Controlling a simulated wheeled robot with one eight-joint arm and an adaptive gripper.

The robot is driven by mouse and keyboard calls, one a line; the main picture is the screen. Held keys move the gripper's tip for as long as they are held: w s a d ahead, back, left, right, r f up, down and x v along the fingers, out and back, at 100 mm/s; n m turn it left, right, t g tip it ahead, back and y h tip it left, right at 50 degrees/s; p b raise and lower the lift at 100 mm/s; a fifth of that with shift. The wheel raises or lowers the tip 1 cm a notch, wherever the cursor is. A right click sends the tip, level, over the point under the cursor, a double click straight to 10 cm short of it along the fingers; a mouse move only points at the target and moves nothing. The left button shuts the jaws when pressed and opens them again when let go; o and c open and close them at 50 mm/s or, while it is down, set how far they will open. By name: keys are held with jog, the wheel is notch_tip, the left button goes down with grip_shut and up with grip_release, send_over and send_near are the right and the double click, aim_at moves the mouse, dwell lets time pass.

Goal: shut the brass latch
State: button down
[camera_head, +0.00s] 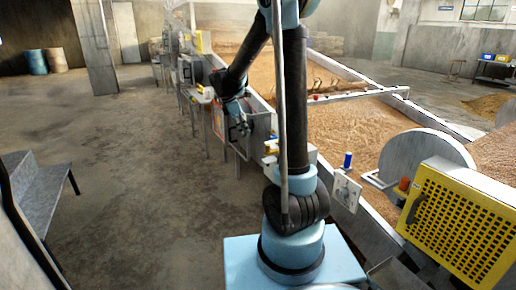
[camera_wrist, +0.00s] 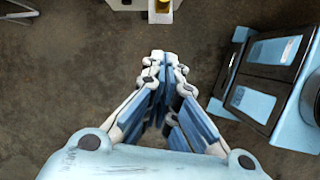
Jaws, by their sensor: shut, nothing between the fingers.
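My gripper (camera_wrist: 164,58) is shut and empty, its fingertips together over bare floor in the wrist view. In the head view my gripper (camera_head: 241,128) hangs at the end of my arm beside the grey side of the grain bed. A small yellow, brass-coloured part (camera_wrist: 161,10) on a pale box edge shows at the top of the wrist view, apart from and beyond the fingertips. I cannot tell for sure that it is the latch, or whether it is open or shut. A yellow-and-white part (camera_head: 271,146) shows right of my gripper in the head view.
The long grain bed (camera_head: 330,110) has a metal rim and posts. A yellow perforated guard (camera_head: 462,226) and a grey round housing (camera_head: 425,155) stand at right. A metal bench (camera_head: 40,195) is at left; the concrete floor between is clear.

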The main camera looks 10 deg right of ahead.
jog(key=w+d+f, duration=0.1)
jog(key=d+f, duration=0.6)
jog(key=f, duration=0.2)
jog(key=shift+w+f+n, duration=0.3)
jog(key=shift+w+f, duration=0.05)
jog(key=shift+f, duration=0.05)
jog(key=shift+d, duration=0.15)
dwell(0.3)
